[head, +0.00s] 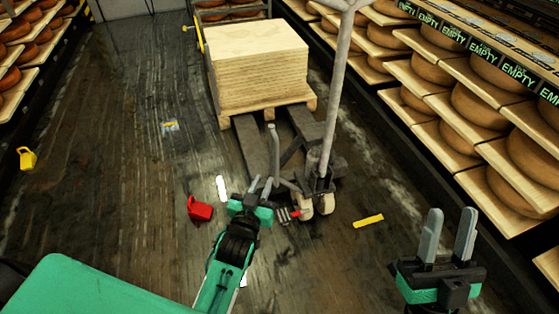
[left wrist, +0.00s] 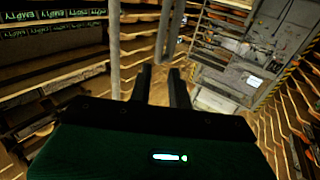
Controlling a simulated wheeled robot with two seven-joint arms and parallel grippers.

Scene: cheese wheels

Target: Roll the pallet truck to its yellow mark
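The pallet truck (head: 318,180) stands in the middle of the head view, its tall grey handle (head: 340,90) rising upward. Its dark forks run back towards a wooden pallet (head: 268,110) loaded with a stack of pale boards (head: 260,65). A yellow mark (head: 368,220) lies on the floor, right of and nearer than the truck's wheels. My left gripper (head: 261,184) is just left of the truck's base, fingers parted and nothing visibly held. Grey poles (left wrist: 115,45) show beyond its fingers in the left wrist view. My right gripper (head: 449,235) is open and empty at lower right.
Shelves of cheese wheels (head: 480,105) line the right side, and more shelves (head: 30,45) stand at left. A red object (head: 199,208) lies left of my left gripper. A yellow object (head: 27,158) lies far left. Dark floor between the left shelves and truck is mostly clear.

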